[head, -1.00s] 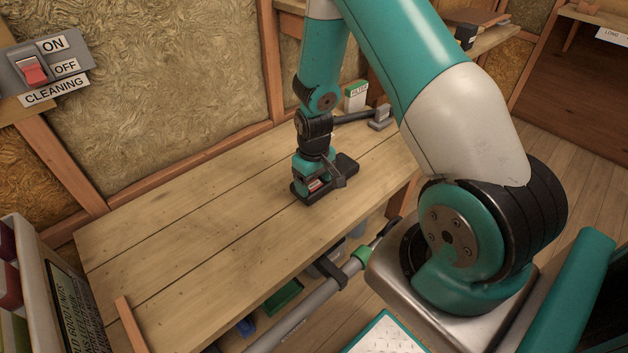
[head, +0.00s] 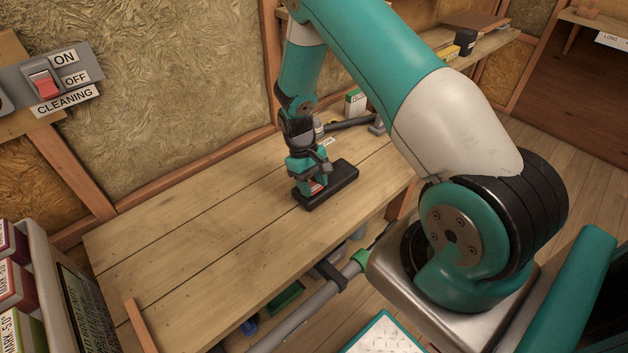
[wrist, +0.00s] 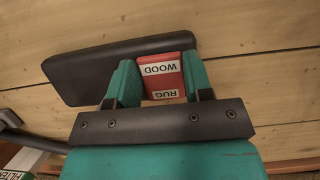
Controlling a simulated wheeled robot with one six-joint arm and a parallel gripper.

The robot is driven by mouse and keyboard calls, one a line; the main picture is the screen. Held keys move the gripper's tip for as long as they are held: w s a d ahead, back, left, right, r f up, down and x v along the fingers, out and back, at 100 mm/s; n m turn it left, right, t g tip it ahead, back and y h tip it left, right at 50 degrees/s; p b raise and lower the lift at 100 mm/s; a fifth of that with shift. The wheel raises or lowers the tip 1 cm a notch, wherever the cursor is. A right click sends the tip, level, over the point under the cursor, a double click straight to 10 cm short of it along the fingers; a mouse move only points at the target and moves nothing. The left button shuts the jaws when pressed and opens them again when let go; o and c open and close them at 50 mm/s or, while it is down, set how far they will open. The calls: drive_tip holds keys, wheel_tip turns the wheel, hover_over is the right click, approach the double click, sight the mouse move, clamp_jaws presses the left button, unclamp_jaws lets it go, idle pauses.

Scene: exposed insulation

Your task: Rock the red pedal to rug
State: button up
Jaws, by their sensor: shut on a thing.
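A flat black cleaner head (head: 340,180) lies on the wooden bench. In the wrist view, the black head (wrist: 90,75) sits beyond my fingers. The red pedal (wrist: 162,75) is on it, with white labels reading WOOD on the far half and RUG on the near half, upside down. My gripper (wrist: 158,75) has its teal fingers on either side of the pedal, shut on it. In the head view, my gripper (head: 309,180) is over the left end of the cleaner head, and only a little of the pedal shows. The pedal's tilt is hard to tell.
The wooden bench (head: 200,240) is clear to the left. A red ON/OFF CLEANING switch (head: 45,85) is on the left wall. A grey tube (head: 310,312) runs below the bench's front edge.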

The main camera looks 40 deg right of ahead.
sight(315, 189)
idle(0.3)
drive_tip(key=o, duration=0.9)
drive_tip(key=t+b, duration=0.1)
drive_tip(key=b, duration=0.1)
drive_tip(key=s+f+t+b, duration=0.1)
drive_tip(key=t, duration=0.1)
drive_tip(key=shift+t+b, duration=0.3)
drive_tip(key=shift+b, duration=0.1)
wheel_tip(315, 189, up, 18)
drive_tip(key=p, duration=0.3)
drive_tip(key=shift+s+a+r+n+t+y+p, duration=0.25)
drive_tip(key=shift+s+a+r+p, duration=0.4)
drive_tip(key=shift+a+r, duration=1.15)
drive_tip(key=shift+s+a+r+n+t+y+p, duration=0.1)
drive_tip(key=shift+s+a+r+n+y+p, duration=0.25)
drive_tip(key=shift+a+r+p, duration=1.35)
drive_tip(key=shift+s+a+r+n+t+y+p, duration=0.15)
drive_tip(key=shift+s+a+r+n, duration=0.35)
drive_tip(key=shift+a+r, duration=1.4)
drive_tip(key=shift+d+r, duration=0.5)
